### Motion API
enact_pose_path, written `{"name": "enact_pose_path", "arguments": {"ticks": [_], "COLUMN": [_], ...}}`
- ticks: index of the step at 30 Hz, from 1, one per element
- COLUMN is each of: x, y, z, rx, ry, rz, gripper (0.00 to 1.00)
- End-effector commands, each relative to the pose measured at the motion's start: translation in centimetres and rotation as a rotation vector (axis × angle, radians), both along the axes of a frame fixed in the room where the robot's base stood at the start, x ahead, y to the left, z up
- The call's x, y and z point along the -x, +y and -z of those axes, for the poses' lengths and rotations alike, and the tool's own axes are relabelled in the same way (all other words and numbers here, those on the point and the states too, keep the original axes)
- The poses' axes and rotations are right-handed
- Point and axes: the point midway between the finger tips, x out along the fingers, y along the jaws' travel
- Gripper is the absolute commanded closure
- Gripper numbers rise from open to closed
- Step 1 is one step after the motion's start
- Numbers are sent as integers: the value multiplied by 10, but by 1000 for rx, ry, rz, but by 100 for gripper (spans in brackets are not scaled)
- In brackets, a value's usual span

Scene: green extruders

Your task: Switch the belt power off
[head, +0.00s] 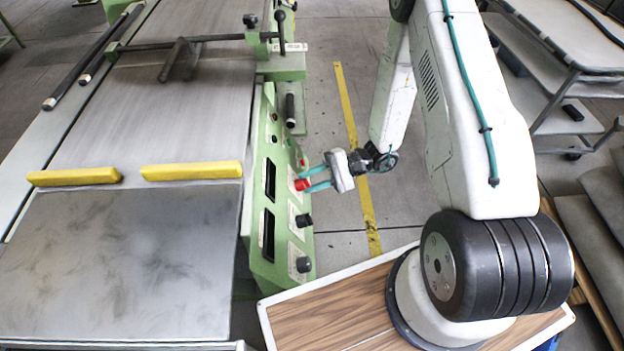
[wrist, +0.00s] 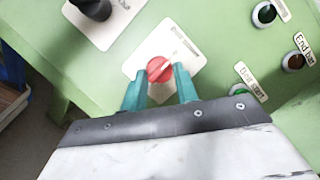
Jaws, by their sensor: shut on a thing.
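A red rotary switch knob (wrist: 160,69) sits on a white plate (wrist: 186,56) on the green machine panel. In the wrist view my gripper (wrist: 160,82) has its two teal fingers around the red knob, one on each side. A light mark on the knob runs at a slant towards the upper right. In the head view the red knob (head: 302,184) shows at the tips of my gripper (head: 308,178), which reaches the panel from the right. The gripper is shut on the knob. The plate's lettering is too small to read.
A black knob (wrist: 93,8) is at the upper left of the wrist view. A green button (wrist: 238,90), a dark red button (wrist: 293,61) and another green button (wrist: 264,14) are to the right. The steel table (head: 120,262) with yellow bars (head: 192,171) lies left of the panel.

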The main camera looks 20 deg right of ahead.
Motion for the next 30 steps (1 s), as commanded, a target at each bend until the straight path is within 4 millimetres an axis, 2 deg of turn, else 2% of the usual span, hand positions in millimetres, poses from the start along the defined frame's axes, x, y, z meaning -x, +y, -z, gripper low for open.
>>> {"name": "enact_pose_path", "arguments": {"ticks": [2, 3, 4, 5, 14, 17, 24, 30], "x": [2, 2, 2, 2, 0, 0, 0, 1], "y": [0, 0, 0, 0, -2, -12, -54, -74], "z": [1, 1, 1, 1, 0, -1, -6, -9], "rx": [1, 0, 0, 0, 0, 0, 2, 0], "ry": [2, 2, 2, 2, 1, 0, 0, 2], "rz": [-3, -3, -3, -3, 0, 2, 2, 0], "gripper": [93, 59, 51, 49, 49, 49, 49, 49]}}
